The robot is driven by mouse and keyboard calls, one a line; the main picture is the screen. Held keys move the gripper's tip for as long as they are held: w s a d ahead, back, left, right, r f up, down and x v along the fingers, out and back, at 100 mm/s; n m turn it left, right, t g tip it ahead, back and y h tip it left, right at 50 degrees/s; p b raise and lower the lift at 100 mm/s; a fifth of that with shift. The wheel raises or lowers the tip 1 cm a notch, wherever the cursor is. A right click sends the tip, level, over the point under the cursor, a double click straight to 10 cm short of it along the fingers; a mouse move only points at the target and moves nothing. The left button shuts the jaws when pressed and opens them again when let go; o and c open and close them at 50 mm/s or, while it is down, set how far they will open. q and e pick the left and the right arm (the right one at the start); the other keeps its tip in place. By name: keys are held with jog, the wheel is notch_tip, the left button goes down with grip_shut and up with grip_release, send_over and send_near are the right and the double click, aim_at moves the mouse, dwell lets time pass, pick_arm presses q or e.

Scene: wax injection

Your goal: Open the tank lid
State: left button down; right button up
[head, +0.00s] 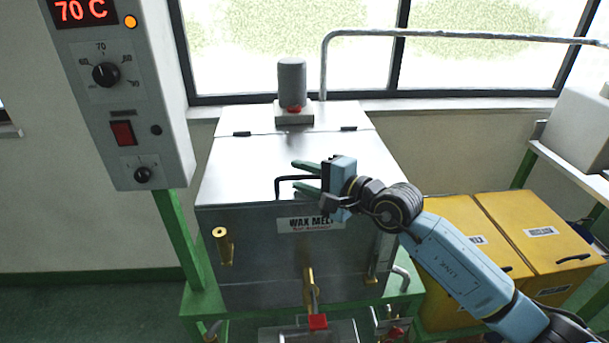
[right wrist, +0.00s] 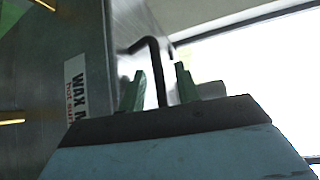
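The tank (head: 260,245) is a metal box labelled "WAX MELT" on a green stand. Its shiny lid (head: 240,160) lies shut, with hinges along the back edge. A black bar handle (head: 279,183) sits near the lid's front edge. My right gripper (head: 300,176) reaches in from the right, its two green fingers open and pointing left at the handle. In the right wrist view, the handle (right wrist: 153,62) runs between the two spread fingers (right wrist: 160,88), with gaps beside it. I cannot tell whether it touches either finger. My left gripper is not in view.
A grey motor (head: 291,82) stands behind the lid, with a pipe (head: 324,70) beside it. A control box (head: 118,100) reading 70 C hangs at the left. Yellow bins (head: 535,235) stand at the right, under my right arm. Brass valves (head: 309,285) stick out from the tank's front.

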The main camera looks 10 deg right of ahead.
grip_shut()
dwell(0.3)
jog(key=w+r+m+g+h+p, duration=0.1)
jog(key=w+r+m+g+p, duration=0.1)
jog(key=r, duration=0.5)
jog(key=w+r+m+g+h+p, duration=0.1)
jog(key=w+r+g+p, duration=0.1)
jog(key=w+r+p, duration=0.3)
jog(key=shift+r+m+g+p, duration=0.3)
jog(key=shift+r+m+p, duration=0.1)
jog(key=shift+r+p, duration=1.05)
jog(key=shift+r, duration=0.15)
